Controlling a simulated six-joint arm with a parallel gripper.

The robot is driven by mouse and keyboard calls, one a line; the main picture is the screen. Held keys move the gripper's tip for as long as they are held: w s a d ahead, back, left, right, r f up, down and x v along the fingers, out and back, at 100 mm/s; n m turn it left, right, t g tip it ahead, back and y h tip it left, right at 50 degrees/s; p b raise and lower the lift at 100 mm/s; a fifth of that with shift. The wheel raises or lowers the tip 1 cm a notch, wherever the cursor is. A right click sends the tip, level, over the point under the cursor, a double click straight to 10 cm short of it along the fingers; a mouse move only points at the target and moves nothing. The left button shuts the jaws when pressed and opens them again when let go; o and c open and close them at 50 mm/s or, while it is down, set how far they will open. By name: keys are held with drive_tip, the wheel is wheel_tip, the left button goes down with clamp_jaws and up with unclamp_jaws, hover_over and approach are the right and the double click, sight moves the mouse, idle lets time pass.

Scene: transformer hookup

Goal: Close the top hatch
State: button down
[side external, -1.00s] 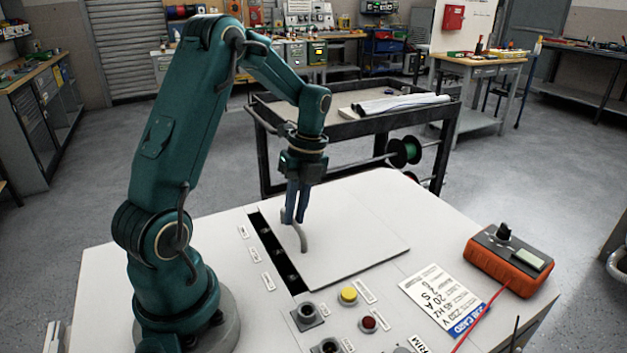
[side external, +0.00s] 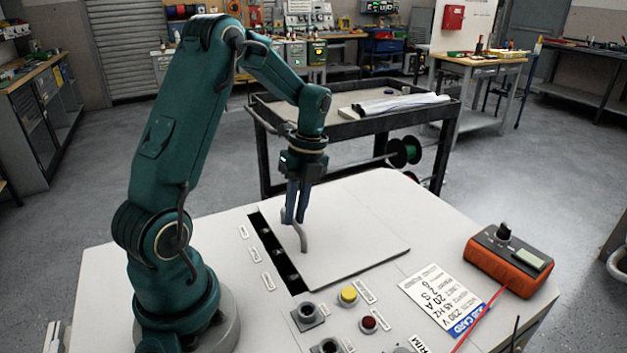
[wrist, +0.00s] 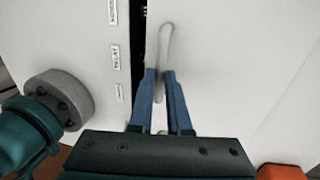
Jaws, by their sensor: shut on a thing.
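The top hatch (side external: 345,247) is a flat white square panel on top of the white cabinet (side external: 215,240). A dark open slot (side external: 276,252) shows along its left edge, with a few dark fittings inside. The hatch has a grey curved handle (side external: 303,238) near that edge. My gripper (side external: 295,220) points down with its blue fingers shut on the handle. In the wrist view the fingers (wrist: 160,75) lie on either side of the handle (wrist: 163,45), and the slot (wrist: 138,50) runs just left of them.
A yellow button (side external: 348,295), a red button (side external: 369,323) and sockets (side external: 307,312) sit in front of the hatch. A white printed card (side external: 440,298) and an orange meter (side external: 511,262) with a red lead lie at the right. A black cart (side external: 350,120) stands behind the cabinet.

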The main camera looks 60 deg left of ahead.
drive_tip(key=shift+s, duration=2.25)
drive_tip(key=c, duration=0.9)
unclamp_jaws()
drive_tip(key=shift+o, duration=0.2)
drive_tip(key=shift+r, duration=0.1)
drive_tip(key=shift+w+r, duration=0.15)
drive_tip(key=shift+r, duration=0.2)
drive_tip(key=r, duration=0.4)
drive_tip(key=shift+w+r, duration=0.1)
drive_tip(key=shift+w, duration=0.25)
